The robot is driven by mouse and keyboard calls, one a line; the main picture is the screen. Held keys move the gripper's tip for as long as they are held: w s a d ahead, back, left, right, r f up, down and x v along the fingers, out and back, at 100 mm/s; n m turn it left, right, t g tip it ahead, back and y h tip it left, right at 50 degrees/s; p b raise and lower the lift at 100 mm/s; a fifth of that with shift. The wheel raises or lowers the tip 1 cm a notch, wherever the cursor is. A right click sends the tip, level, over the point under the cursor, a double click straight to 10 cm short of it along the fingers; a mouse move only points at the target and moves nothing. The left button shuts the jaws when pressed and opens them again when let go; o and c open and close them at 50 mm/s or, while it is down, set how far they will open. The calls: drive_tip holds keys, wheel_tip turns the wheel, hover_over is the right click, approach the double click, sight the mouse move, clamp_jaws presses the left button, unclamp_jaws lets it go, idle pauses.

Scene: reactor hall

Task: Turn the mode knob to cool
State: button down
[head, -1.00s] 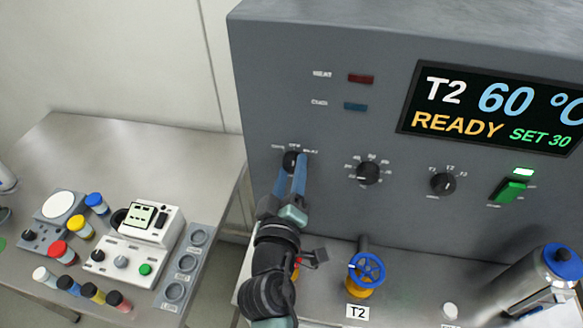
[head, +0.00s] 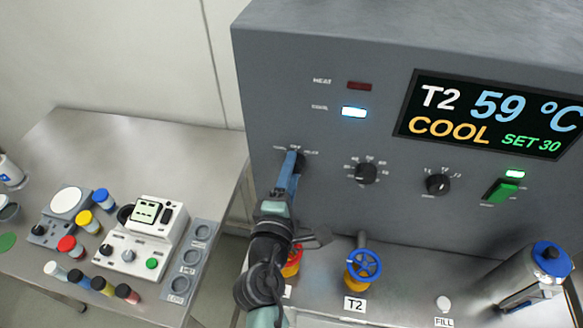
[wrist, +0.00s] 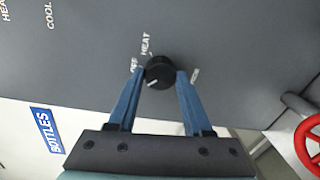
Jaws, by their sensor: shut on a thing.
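The mode knob (wrist: 159,72) is a black round knob on the grey panel, the leftmost of a row of three. My gripper (wrist: 160,82) is shut on it, with one blue finger on each side, in the wrist view. In the head view my gripper (head: 291,163) covers part of the knob. The display (head: 490,115) reads T2 59 °C, COOL, SET 30. The blue cool lamp (head: 354,113) is brightly lit and the red heat lamp (head: 359,86) is dark.
Two more knobs (head: 366,173) (head: 438,184) and a green lit switch (head: 502,190) are to the right. A blue valve wheel (head: 364,263) and a red one (wrist: 308,143) stand below the panel. A side table (head: 150,150) at left holds bottles and instruments.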

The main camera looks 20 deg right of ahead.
drive_tip(key=shift+n, duration=0.9)
drive_tip(key=shift+c, duration=1.6)
unclamp_jaws()
drive_tip(key=f+b+v, duration=0.1)
drive_tip(key=b+v, duration=0.2)
drive_tip(key=v, duration=1)
drive_tip(key=shift+r+b, duration=0.4)
drive_tip(key=shift+r, duration=0.05)
